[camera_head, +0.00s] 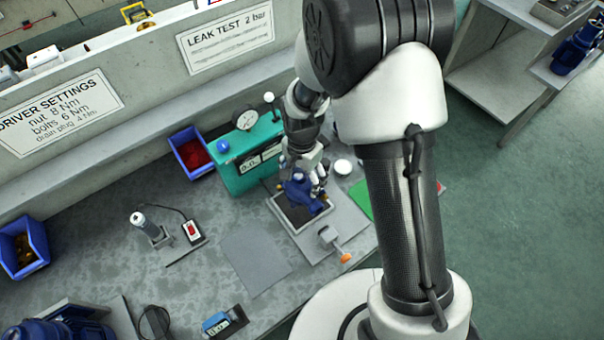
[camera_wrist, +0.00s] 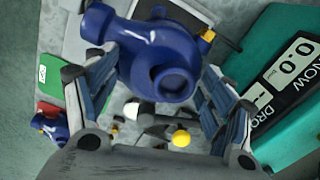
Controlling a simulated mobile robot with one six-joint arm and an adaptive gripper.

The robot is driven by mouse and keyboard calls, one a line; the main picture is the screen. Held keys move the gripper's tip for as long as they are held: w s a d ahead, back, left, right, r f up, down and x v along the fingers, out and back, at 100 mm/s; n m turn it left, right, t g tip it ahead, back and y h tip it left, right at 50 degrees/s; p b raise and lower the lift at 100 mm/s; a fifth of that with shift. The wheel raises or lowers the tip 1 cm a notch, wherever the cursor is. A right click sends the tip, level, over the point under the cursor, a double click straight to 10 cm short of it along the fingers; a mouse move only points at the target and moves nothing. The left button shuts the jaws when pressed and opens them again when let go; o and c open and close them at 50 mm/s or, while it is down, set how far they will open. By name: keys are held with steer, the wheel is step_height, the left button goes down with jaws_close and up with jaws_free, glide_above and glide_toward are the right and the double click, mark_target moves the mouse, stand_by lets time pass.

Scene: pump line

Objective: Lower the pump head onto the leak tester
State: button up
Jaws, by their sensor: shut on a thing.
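The blue pump head (camera_wrist: 150,48) is between the two fingers of my gripper (camera_wrist: 160,72) in the wrist view, its round port facing the camera. In the head view the pump head (camera_head: 298,195) is over the dark pad (camera_head: 290,212) in front of the teal leak tester (camera_head: 233,178); my gripper (camera_head: 308,175) is shut on it from above. I cannot tell whether the pump head touches the pad. The tester carries a round gauge and a display, which reads 0.0 in the wrist view (camera_wrist: 292,60). Part of the pad is hidden under the pump head.
A clamp with an orange tip (camera_head: 334,243) stands at the pad's near side. A red-filled blue bin (camera_head: 192,152) is left of the tester. A green card (camera_head: 362,198) lies to the right. A grey mat (camera_head: 254,260) on the bench to the left is bare.

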steer(key=shift+f+b, duration=0.6)
steer(key=shift+f, duration=0.4)
steer(key=shift+f+b, duration=2.1)
steer(key=shift+f, duration=0.85)
stand_by(1.0)
steer(key=o, duration=1.5)
steer(key=shift+o, duration=0.3)
steer(key=shift+r, duration=0.15)
steer(key=shift+r+p, duration=3.35)
steer(key=shift+r, duration=1.05)
